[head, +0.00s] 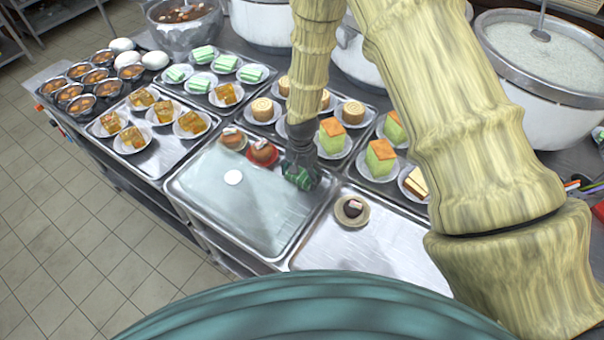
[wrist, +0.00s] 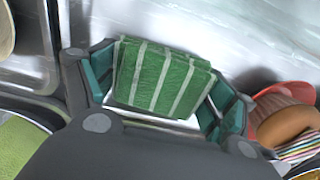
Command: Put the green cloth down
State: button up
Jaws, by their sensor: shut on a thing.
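The green cloth (wrist: 160,80) is folded and has white stripes. In the wrist view it sits between the two fingers of my gripper (wrist: 165,88), which is shut on it. In the head view my gripper (head: 300,170) points down over the right side of the middle metal tray (head: 215,215), and only a small green patch of cloth shows at its tip. I cannot tell whether the cloth touches the tray.
Brown buns, one on a red plate (head: 262,158), stand left of my gripper, near the tray's back edge. A white disc (head: 233,177) lies on the tray. The tray's front is bare.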

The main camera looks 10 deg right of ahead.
aim_at(302, 173)
jog(key=shift+w+f, duration=0.2)
jog(key=shift+f, duration=0.2)
jog(key=shift+s+r, duration=0.1)
jog(key=shift+s, duration=0.15)
jog(key=shift+w+f, duration=0.1)
jog(key=shift+f, duration=0.1)
jog(key=o, duration=1)
jog(key=shift+o, duration=0.2)
notch_tip(302, 173, up, 12)
jog(key=b, duration=0.4)
jog(key=shift+r, duration=0.15)
